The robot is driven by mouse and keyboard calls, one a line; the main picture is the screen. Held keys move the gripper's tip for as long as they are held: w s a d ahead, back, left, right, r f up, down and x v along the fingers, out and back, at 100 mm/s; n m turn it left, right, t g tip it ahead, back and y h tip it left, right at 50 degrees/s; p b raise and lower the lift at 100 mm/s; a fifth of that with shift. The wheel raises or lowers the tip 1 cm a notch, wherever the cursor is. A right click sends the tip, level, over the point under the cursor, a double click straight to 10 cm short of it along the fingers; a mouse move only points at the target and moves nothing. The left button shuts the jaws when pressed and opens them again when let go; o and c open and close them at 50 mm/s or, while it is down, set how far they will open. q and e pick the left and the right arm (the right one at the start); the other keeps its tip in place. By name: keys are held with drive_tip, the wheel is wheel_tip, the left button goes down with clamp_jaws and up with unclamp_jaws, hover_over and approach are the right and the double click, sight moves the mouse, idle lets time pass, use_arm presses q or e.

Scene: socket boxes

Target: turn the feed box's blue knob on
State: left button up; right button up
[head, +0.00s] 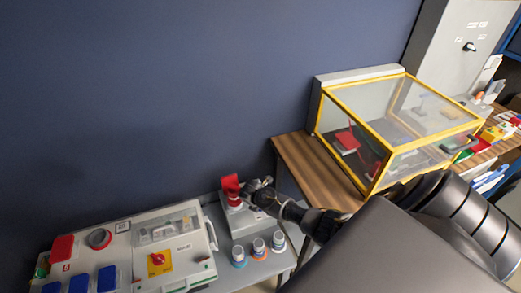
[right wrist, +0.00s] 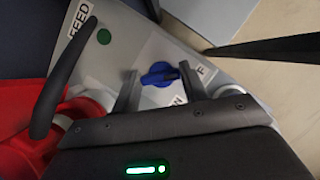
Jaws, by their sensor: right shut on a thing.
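The feed box (right wrist: 118,60) is a light grey box with a "FEED" label and a green dot in the right wrist view. In the head view the feed box (head: 240,219) stands on the grey table with a red plug-like part (head: 231,190) on it. The blue knob (right wrist: 158,74) sits on a pale plate, its ridge nearly level in the wrist picture. My right gripper (right wrist: 160,84) has a finger on each side of the knob and is shut on it. Lettering beside the knob is partly hidden by my gripper. My left gripper is in neither view.
A white panel box (head: 125,250) with red and blue parts stands at the left. Several grey cups with coloured rings (head: 258,246) are in front of the feed box. A yellow-framed clear case (head: 400,125) stands on the wooden table to the right. Red material (right wrist: 45,135) lies at left in the wrist view.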

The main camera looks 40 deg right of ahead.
drive_tip(key=shift+m, duration=0.3)
drive_tip(key=m+g+p, duration=0.1)
drive_tip(key=m, duration=0.1)
drive_tip(key=shift+r+m, duration=0.1)
drive_tip(key=shift+m, duration=0.2)
drive_tip(key=shift+w+m+g+p, duration=0.1)
drive_tip(key=shift+m+g+p, duration=0.4)
drive_tip(key=shift+m, duration=0.4)
drive_tip(key=m+g, duration=0.1)
drive_tip(key=m, duration=0.1)
drive_tip(key=shift+m, duration=0.4)
drive_tip(key=m+g, duration=0.1)
drive_tip(key=m, duration=0.3)
drive_tip(key=shift+w+m+g, duration=0.15)
drive_tip(key=shift+m+g, duration=0.15)
drive_tip(key=shift+g, duration=0.1)
drive_tip(key=m+y+b, duration=0.1)
drive_tip(key=m, duration=0.1)
drive_tip(key=m+g+y, duration=0.1)
drive_tip(key=m, duration=0.2)
drive_tip(key=shift+d+b, duration=0.1)
drive_tip(key=shift+b, duration=0.3)
drive_tip(key=shift+m, duration=0.4)
drive_tip(key=o, duration=1)
drive_tip(key=shift+c, duration=0.2)
